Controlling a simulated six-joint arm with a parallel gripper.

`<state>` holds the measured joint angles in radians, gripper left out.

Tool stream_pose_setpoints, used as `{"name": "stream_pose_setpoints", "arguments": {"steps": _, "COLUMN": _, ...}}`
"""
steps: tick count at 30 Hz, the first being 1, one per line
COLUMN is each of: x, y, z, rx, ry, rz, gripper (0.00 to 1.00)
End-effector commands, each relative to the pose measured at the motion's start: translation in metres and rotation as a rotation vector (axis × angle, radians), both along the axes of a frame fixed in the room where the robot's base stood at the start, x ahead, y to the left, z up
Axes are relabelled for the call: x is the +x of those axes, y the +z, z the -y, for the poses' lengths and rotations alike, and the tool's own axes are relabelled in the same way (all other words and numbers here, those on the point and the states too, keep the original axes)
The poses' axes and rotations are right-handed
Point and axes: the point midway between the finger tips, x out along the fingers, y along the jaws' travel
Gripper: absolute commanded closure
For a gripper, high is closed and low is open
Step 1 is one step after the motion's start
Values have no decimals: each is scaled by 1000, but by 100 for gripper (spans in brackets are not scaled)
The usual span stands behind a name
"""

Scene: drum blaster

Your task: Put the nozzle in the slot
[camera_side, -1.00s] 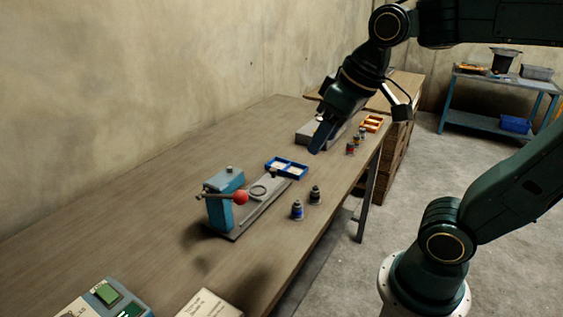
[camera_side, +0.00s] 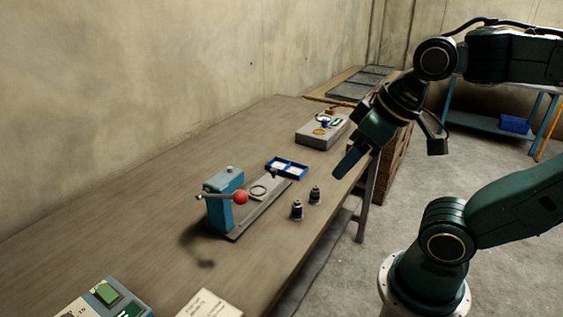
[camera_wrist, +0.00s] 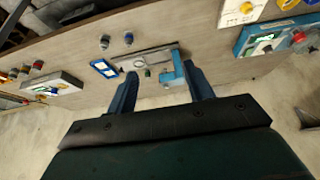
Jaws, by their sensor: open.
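My gripper (camera_side: 350,162) is open and empty, tilted down above the table's front edge in the side view. Its two spread fingers also show in the wrist view (camera_wrist: 160,82). Two small dark, stubby parts, a nearer one (camera_side: 297,209) and a farther one (camera_side: 315,194), stand upright near the front edge, apart from the gripper. A grey block (camera_side: 312,135) with coloured pieces on top lies farther back. I cannot tell which piece is the nozzle, and no slot is clearly visible.
A teal press (camera_side: 226,190) with a red-knobbed lever stands on a grey base (camera_side: 262,205). A blue two-part tray (camera_side: 287,168) lies behind it. A control box with a green button (camera_side: 107,293) and a paper card (camera_side: 210,304) lie at the near end. The wall-side tabletop is clear.

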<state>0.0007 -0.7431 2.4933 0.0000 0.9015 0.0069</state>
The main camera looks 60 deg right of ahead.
Motion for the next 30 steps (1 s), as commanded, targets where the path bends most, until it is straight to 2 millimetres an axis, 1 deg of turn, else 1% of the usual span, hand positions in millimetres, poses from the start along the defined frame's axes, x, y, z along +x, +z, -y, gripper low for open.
{"name": "stream_pose_setpoints", "arguments": {"steps": 5, "x": 13, "y": 8, "z": 1, "rx": 19, "ry": -44, "rz": -17, "gripper": 48}}
{"name": "stream_pose_setpoints", "arguments": {"steps": 8, "x": 26, "y": 16, "z": 3, "rx": 39, "ry": -90, "rz": -35, "gripper": 48}}
{"name": "stream_pose_setpoints", "arguments": {"steps": 11, "x": 43, "y": 24, "z": 5, "rx": 65, "ry": -150, "rz": -54, "gripper": 48}}
{"name": "stream_pose_setpoints", "arguments": {"steps": 15, "x": 71, "y": 35, "z": 9, "rx": 102, "ry": -248, "rz": -86, "gripper": 48}}
{"name": "stream_pose_setpoints", "arguments": {"steps": 21, "x": 114, "y": 45, "z": 17, "rx": 153, "ry": -387, "rz": -130, "gripper": 48}}
{"name": "stream_pose_setpoints", "arguments": {"steps": 26, "x": 150, "y": 47, "z": 24, "rx": 190, "ry": -503, "rz": -163, "gripper": 48}}
{"name": "stream_pose_setpoints", "arguments": {"steps": 30, "x": 181, "y": 45, "z": 31, "rx": 220, "ry": -603, "rz": -192, "gripper": 48}}
